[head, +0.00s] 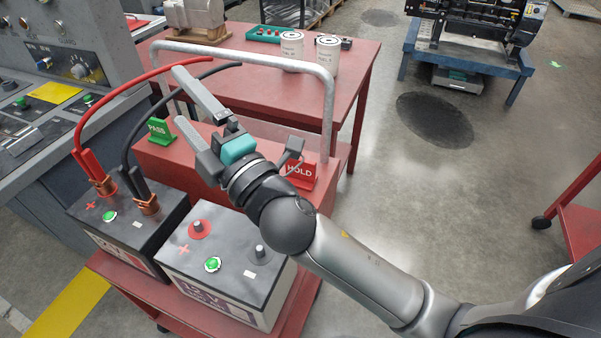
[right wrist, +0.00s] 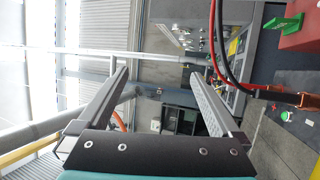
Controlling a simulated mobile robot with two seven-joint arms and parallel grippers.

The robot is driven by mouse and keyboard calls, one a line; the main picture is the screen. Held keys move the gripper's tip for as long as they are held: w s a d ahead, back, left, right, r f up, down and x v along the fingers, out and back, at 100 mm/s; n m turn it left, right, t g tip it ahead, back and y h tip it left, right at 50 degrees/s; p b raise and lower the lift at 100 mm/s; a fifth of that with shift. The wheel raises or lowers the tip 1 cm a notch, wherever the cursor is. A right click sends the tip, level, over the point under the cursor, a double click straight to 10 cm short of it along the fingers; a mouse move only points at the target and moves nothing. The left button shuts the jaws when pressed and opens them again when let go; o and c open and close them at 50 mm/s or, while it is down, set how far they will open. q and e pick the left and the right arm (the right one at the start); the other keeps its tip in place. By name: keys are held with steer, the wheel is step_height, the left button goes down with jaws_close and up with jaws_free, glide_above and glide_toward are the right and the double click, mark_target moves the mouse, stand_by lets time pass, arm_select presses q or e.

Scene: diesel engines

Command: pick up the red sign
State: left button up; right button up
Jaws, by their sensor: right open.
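The red sign (head: 301,172) reads HOLD and stands upright at the right end of the red cart's raised box (head: 160,159), just right of my right wrist in the head view. Part of my wrist overlaps its upper left side. My right gripper (head: 180,97) is open and empty above the cart, its fingers pointing to the upper left, away from the red sign. In the right wrist view the open fingers (right wrist: 158,72) have nothing between them, and the red sign does not show. My left gripper is not in view.
A green PASS sign (head: 159,131) stands at the box's left end. Two batteries (head: 224,263) sit in front, the left one with red and black cables (head: 110,107) arching near my gripper. A grey handle (head: 328,110) rises behind. Open floor lies to the right.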

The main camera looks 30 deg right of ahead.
steer(key=s+a+r+n+g+y, duration=0.3)
steer(key=a+r+n+y, duration=0.2)
steer(key=a+n+y, duration=0.55)
steer(key=s+a+f+n+g+y, duration=0.1)
steer(key=s+a+n+g+y, duration=0.25)
steer(key=n+g, duration=0.8)
steer(key=n+g+h, duration=0.3)
steer(key=n+h, duration=1.7)
steer(key=h, duration=0.4)
glide_toward(300, 165)
steer(key=b+x, duration=0.1)
steer(key=x, duration=0.5)
steer(key=shift+a, duration=0.2)
steer(key=shift+b+x, duration=0.75)
steer(key=shift+x, duration=2.25)
steer(key=shift+d+r, duration=0.1)
steer(key=shift+d, duration=0.05)
steer(key=shift+c, duration=0.2)
